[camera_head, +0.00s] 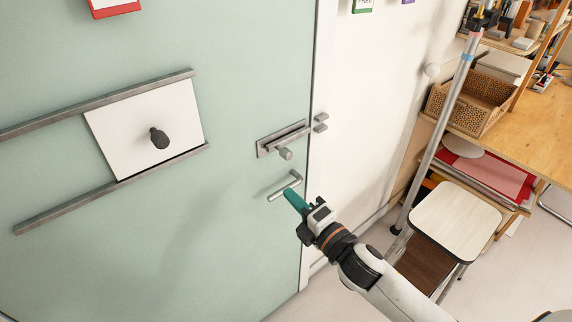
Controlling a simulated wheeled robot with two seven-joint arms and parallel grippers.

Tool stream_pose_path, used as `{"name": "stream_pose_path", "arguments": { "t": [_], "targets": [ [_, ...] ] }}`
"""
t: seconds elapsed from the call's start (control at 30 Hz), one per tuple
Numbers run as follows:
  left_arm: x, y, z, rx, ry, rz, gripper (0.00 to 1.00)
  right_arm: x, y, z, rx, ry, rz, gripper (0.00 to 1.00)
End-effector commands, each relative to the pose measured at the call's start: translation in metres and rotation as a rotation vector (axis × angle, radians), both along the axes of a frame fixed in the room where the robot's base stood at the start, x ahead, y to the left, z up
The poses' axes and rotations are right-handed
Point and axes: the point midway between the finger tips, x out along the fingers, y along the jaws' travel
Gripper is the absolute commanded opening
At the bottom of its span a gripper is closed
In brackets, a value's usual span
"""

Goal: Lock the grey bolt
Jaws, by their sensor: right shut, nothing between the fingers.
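The grey bolt (283,138) is mounted on the right side of the pale green door (240,220), with a round knob (286,153) sticking out below its bar. Two small grey catch pieces (320,122) sit on the white frame just right of the door edge. From this angle I cannot tell whether the bar reaches into the catch. A grey lever handle (284,187) is below the bolt. My right gripper (293,198), with green fingers, is shut and empty just below the lever handle and apart from the bolt knob. My left gripper is not in view.
A white sliding panel (130,135) with a black knob (159,138) runs between two grey rails on the door. At right are a light-topped stool (456,222), a metal pole (440,130), a woven basket (468,100) and a wooden table (545,120).

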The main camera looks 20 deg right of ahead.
Motion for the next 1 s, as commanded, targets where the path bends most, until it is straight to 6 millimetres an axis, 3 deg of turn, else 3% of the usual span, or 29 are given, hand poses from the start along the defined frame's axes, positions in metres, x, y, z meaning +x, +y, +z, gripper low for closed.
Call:
{"name": "stream_pose_path", "arguments": {
  "t": [0.33,0.4,0.6,1.0],
  "targets": [
    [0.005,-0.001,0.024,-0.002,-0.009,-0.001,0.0,0.072,0.023,0.007,0.003,0.0,-0.001,0.0],
    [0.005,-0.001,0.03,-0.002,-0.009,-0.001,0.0,0.076,0.008,0.009,-0.003,0.002,-0.002,0.0],
    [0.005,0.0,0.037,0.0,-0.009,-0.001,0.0,0.086,-0.009,0.011,0.001,0.001,0.0,0.0],
    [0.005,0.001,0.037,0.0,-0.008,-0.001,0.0,0.088,-0.013,0.011,0.002,0.002,0.0,0.0]
  ]
}}
